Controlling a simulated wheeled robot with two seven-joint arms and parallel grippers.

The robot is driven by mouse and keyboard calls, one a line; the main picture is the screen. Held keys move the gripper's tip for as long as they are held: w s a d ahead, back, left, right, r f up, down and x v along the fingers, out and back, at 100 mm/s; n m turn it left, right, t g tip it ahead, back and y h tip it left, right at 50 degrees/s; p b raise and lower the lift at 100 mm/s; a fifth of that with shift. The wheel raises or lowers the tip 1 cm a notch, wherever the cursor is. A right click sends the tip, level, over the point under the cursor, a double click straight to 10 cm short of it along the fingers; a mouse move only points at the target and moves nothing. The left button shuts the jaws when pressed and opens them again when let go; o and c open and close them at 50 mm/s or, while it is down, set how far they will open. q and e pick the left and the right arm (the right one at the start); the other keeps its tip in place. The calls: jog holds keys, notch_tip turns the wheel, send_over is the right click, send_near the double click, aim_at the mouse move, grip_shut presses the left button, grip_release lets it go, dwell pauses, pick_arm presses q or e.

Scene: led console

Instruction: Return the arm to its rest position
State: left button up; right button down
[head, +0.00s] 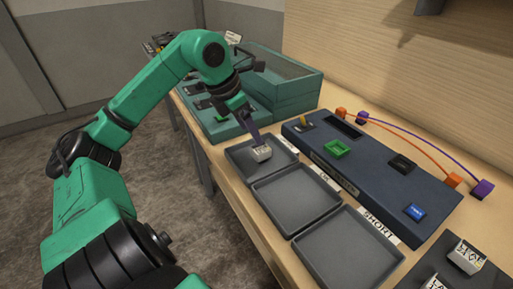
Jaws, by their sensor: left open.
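My green left arm comes in from the left and reaches over the table. Its left gripper (256,138) points down at the farthest grey tray (238,157). The gripper is open. A small whitish block (261,154) with dark marks sits in that tray, right under the fingertips. I cannot tell whether the fingers still touch it. My right gripper is not in the head view.
Two empty grey trays (295,198) (348,250) lie nearer, with labels beside them. A dark blue console (375,172) holds a green frame (337,149) and a blue piece (415,211). Orange and purple wires arch behind it. A green bin (285,82) stands at the back.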

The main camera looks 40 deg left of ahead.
pick_arm(q)
jog(key=v, duration=0.4)
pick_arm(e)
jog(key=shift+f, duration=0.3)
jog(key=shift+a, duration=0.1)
